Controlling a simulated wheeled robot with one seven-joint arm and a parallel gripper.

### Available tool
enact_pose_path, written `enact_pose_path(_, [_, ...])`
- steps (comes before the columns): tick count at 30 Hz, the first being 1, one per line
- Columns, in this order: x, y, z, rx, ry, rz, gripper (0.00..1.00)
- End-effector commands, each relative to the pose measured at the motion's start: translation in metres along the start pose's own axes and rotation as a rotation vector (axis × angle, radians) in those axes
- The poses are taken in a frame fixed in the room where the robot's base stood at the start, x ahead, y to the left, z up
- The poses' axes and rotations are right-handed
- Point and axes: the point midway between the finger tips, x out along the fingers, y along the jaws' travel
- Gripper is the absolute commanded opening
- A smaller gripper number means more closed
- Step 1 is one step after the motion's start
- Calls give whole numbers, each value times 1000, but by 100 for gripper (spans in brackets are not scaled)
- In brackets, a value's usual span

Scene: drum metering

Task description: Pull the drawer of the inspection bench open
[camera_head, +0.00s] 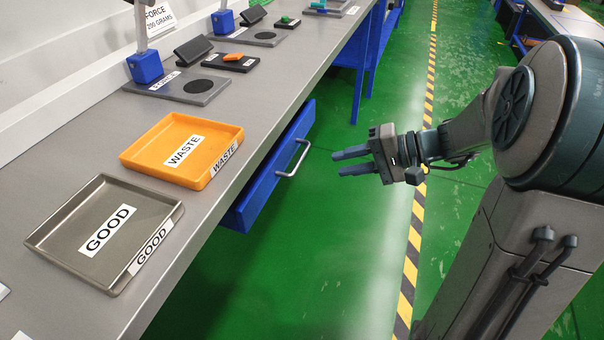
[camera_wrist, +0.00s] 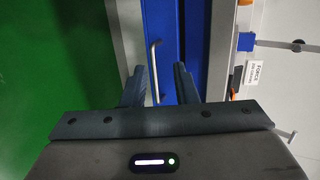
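The blue drawer (camera_head: 262,185) is under the front edge of the grey inspection bench (camera_head: 240,100). Its front stands out a little from the bench edge, and its inside is not clearly visible. A silver bar handle (camera_head: 297,158) is on the drawer front. My gripper (camera_head: 337,162) is open and empty, to the right of the handle and apart from it, with its fingers pointing toward the drawer. In the wrist view the handle (camera_wrist: 154,70) shows beyond and between the two open fingers (camera_wrist: 158,88), against the blue drawer front (camera_wrist: 161,40).
On the bench are an orange WASTE tray (camera_head: 148,152), a grey GOOD tray (camera_head: 72,243) and test stations with blue blocks (camera_head: 145,67). The green floor (camera_head: 300,270) in front of the drawer is clear. A yellow-black floor stripe (camera_head: 411,255) runs beneath my arm.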

Motion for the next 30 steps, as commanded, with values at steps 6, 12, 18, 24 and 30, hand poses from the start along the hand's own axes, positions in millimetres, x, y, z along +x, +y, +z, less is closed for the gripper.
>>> enact_pose_path(6, [8,44,-46,-5,95,-175,26])
enact_pose_path(12, [7,50,-62,-13,134,-234,26])
enact_pose_path(18, [29,44,-65,-16,133,-237,26])
enact_pose_path(24, [71,35,-70,-16,132,-236,26])
enact_pose_path(30, [109,26,-75,-14,132,-236,26])
